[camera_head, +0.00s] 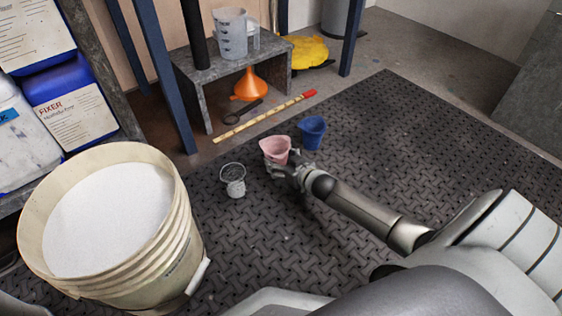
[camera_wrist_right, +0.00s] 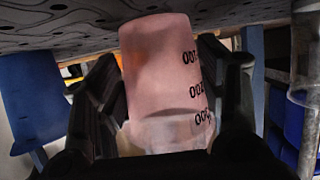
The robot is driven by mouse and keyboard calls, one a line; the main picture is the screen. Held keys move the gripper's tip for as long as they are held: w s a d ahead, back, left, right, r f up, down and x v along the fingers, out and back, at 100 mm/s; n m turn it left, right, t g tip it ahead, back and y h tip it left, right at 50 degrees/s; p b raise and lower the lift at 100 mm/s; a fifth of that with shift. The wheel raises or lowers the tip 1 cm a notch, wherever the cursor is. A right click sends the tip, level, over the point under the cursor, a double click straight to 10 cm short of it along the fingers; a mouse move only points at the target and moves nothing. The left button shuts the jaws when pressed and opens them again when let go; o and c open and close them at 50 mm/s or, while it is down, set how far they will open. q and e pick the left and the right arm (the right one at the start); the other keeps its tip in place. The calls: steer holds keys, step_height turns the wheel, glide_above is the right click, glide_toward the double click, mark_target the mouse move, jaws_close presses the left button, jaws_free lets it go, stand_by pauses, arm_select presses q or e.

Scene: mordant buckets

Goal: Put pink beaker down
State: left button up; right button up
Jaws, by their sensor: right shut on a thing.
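The pink beaker (camera_head: 275,149) is at the middle of the head view, over the dark mat (camera_head: 400,130). My right gripper (camera_head: 288,170) is shut on it from the near side. In the right wrist view the pink beaker (camera_wrist_right: 165,70) fills the space between the two dark fingers, with black graduation marks on its side. That view appears upside down, with the mat along its top. I cannot tell whether the beaker's base touches the mat. My left gripper is not in view.
A blue beaker (camera_head: 312,132) stands just right of the pink one. A small clear beaker (camera_head: 233,180) stands to its left. A large bucket of white powder (camera_head: 180,250) is at left. A dowel with a red end (camera_head: 265,122) lies behind. The mat's right side is clear.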

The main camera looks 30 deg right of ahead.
steer(key=o, duration=1)
steer(key=shift+f, duration=0.15)
